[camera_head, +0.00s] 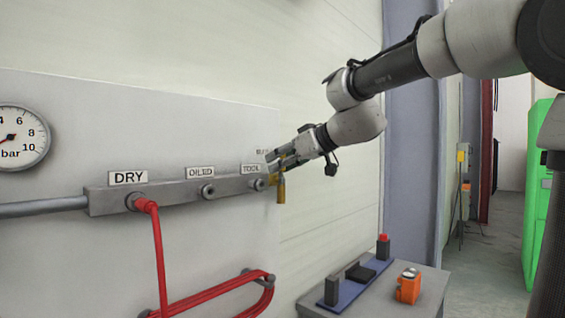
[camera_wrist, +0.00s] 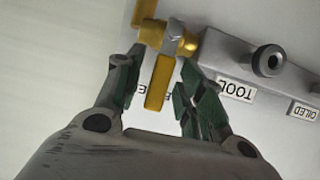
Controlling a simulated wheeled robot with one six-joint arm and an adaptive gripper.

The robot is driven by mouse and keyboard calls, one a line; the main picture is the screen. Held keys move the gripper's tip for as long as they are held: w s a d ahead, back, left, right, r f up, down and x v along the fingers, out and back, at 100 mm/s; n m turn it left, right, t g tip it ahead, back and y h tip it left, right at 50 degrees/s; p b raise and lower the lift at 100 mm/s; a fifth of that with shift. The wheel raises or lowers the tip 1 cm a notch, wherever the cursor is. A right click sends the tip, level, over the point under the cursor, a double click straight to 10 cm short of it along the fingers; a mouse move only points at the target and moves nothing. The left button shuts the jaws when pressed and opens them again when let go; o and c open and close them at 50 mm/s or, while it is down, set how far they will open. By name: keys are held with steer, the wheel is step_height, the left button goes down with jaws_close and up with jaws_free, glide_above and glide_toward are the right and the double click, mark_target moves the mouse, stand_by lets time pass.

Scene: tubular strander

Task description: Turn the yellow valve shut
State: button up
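The yellow valve sits at the right end of the grey manifold bar on the wall panel. In the wrist view its yellow lever (camera_wrist: 158,84) lies between the two fingers of my gripper (camera_wrist: 160,90), with a visible gap on either side. The valve's brass body (camera_wrist: 187,45) joins the end of the bar. In the head view the yellow valve (camera_head: 281,190) shows partly behind my gripper (camera_head: 276,163), with a yellow part hanging down below it. My gripper is open around the lever. A label behind the lever is mostly hidden.
The manifold bar (camera_head: 170,194) has ports labelled DRY, OILED and TOOL. A red hose (camera_head: 158,255) hangs from the DRY port. A pressure gauge (camera_head: 20,137) is at the far left. A small table (camera_head: 425,291) with an orange item (camera_head: 408,289) stands below right.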

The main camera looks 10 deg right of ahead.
steer(key=v, duration=1.2)
steer(key=shift+f, duration=0.1)
steer(key=s+d+f+m+g+h, duration=0.2)
steer(key=s+d+f, duration=0.2)
steer(key=s+f, duration=0.3)
steer(key=s+d+f+m+g+h, duration=0.2)
steer(key=s+d+f, duration=0.3)
steer(key=f, duration=0.6)
steer(key=s+d+f+m+g+h, duration=0.2)
steer(key=s+d+f+m+h, duration=0.1)
steer(key=s+f, duration=0.6)
steer(key=shift+s+d+f+g+h, duration=0.35)
steer(key=shift+d+f+h, duration=0.1)
steer(key=shift+d, duration=0.25)
